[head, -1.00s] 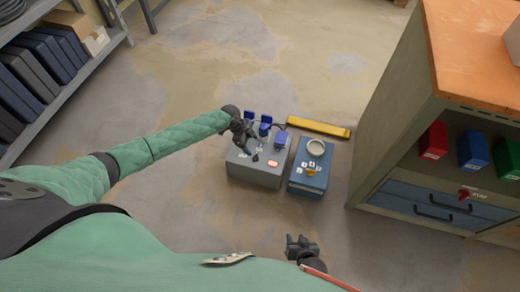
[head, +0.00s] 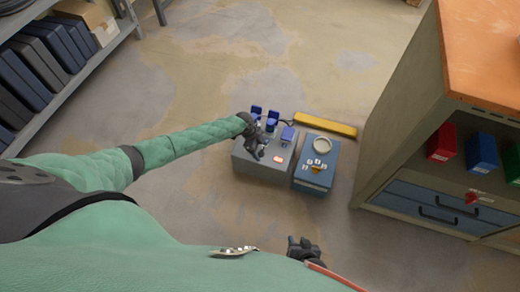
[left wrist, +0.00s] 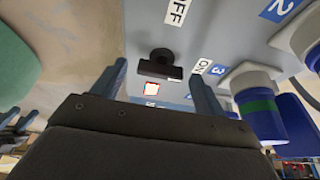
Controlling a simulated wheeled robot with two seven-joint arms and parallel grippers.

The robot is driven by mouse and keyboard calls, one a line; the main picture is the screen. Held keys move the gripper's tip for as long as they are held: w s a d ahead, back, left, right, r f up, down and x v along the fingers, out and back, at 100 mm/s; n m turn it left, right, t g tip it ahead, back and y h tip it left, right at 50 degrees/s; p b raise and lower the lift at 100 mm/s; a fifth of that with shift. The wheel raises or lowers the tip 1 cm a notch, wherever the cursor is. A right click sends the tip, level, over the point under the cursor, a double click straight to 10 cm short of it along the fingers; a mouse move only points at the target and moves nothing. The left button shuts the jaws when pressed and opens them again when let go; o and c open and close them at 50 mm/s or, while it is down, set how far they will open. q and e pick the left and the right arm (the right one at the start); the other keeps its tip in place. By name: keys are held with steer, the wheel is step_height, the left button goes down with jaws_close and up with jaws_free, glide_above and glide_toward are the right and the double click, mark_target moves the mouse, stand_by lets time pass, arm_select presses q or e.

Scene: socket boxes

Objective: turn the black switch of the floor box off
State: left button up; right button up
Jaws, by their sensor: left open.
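The grey floor box (head: 250,166) stands on the floor, with several blue sockets along its back and an orange-red button (head: 278,158) on top. My left gripper (head: 259,152) is over its top, left of that button. In the left wrist view, the black switch (left wrist: 160,69) shows between the two open fingers of this gripper (left wrist: 158,71), apart from both. An OFF label (left wrist: 178,11) is above it and an ON label (left wrist: 203,66) to its right. In the head view the gripper hides the switch. My right gripper (head: 303,249) is low, away from the box; its jaws are unclear.
A blue box (head: 313,179) with a round white socket stands close to the right. A yellow bar (head: 325,125) lies behind. A workbench (head: 405,125) with coloured bins is at right, a shelf (head: 95,55) at upper left.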

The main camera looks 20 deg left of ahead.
arm_select(q)
steer(key=c, duration=1)
